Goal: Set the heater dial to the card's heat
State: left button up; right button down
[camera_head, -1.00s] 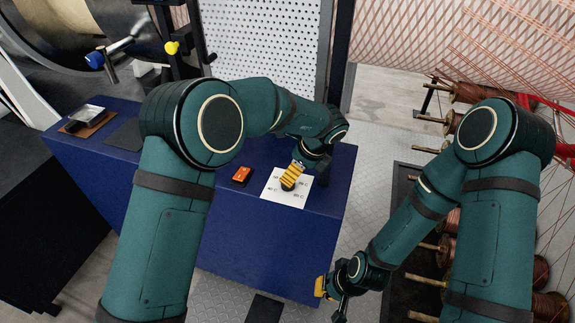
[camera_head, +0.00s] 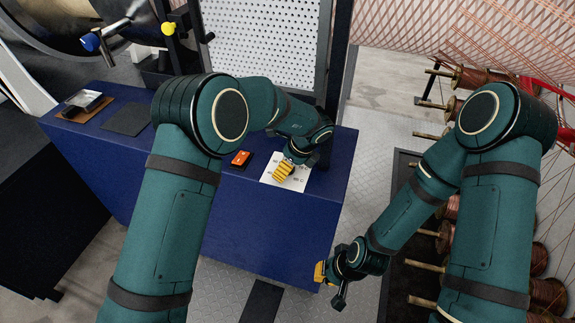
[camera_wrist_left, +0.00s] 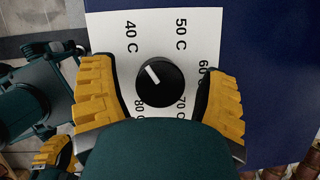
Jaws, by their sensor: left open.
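The heater dial (camera_wrist_left: 158,83) is a round black knob with a white pointer line, on a white plate (camera_wrist_left: 205,22) marked 40 C, 50 C, 60, 70 C and 80. The pointer is turned toward the 40 C mark. My left gripper (camera_wrist_left: 158,92) is open, with a yellow-padded finger on each side of the dial, gaps showing on both sides. In the head view, my left gripper (camera_head: 283,172) hides the dial above the white plate (camera_head: 271,177). My right gripper (camera_head: 327,273) hangs beside the blue bench's front; its finger opening is unclear. I cannot make out a readable heat card.
The blue bench (camera_head: 265,225) also carries an orange-red item (camera_head: 241,158) left of the plate, a dark mat (camera_head: 126,119) and a brown tray (camera_head: 75,114). A perforated white panel (camera_head: 265,40) stands behind. Copper spools (camera_head: 540,260) are racked at the right.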

pick_arm(q)
jog(key=c, duration=1.2)
